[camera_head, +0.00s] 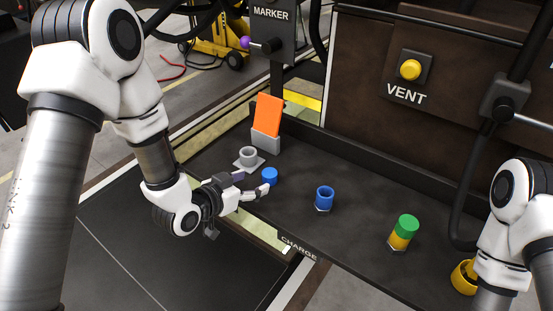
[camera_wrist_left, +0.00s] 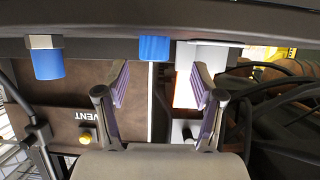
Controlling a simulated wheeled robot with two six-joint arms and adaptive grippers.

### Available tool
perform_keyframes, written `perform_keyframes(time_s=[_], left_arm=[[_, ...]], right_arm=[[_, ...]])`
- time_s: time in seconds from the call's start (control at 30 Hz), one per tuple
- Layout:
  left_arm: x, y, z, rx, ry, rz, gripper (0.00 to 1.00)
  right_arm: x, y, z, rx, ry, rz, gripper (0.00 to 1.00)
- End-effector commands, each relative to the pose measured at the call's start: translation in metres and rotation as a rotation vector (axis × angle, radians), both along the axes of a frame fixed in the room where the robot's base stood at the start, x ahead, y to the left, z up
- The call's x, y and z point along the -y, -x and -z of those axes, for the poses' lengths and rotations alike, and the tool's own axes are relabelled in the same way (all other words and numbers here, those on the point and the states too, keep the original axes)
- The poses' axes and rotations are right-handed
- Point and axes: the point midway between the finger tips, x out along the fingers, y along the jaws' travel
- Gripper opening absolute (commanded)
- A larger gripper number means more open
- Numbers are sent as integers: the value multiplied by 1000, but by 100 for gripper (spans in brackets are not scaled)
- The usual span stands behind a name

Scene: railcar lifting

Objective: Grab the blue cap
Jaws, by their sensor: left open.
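The small blue cap (camera_head: 270,176) stands on the dark shelf, just beyond the fingertips of my left gripper (camera_head: 250,183). That gripper is open and empty, reaching in from the left. In the left wrist view the blue cap (camera_wrist_left: 155,48) shows ahead of the gap between the two fingers (camera_wrist_left: 160,68), with no visible contact. My right arm comes in at the right edge, but its gripper is out of the picture.
A hollow blue fitting (camera_head: 325,197) on a hex base stands right of the cap. A grey ring fitting (camera_head: 248,156) and an orange card (camera_head: 268,115) in a grey holder are behind. A green-topped yellow fitting (camera_head: 405,229) stands farther right. The shelf between fittings is clear.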

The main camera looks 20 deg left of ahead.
Motion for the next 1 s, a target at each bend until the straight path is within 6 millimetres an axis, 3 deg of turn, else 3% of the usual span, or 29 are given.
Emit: perform_keyframes(time_s=[0.23,0.37,0.5,0.77,0.9,1.0], left_arm=[[10,-25,4,8,-2,5,68],[19,-42,8,7,-1,6,68],[27,-63,20,6,-2,4,68],[28,-68,25,7,0,2,68],[28,-68,25,6,0,2,20],[28,-68,25,6,0,2,18]], right_arm=[[0,1,-14,-3,0,1,40],[0,1,-31,-3,0,0,40],[0,0,-41,-2,0,0,40],[0,1,-39,-2,0,0,40],[0,1,-39,-3,0,0,40],[0,1,-39,-3,0,0,40]])
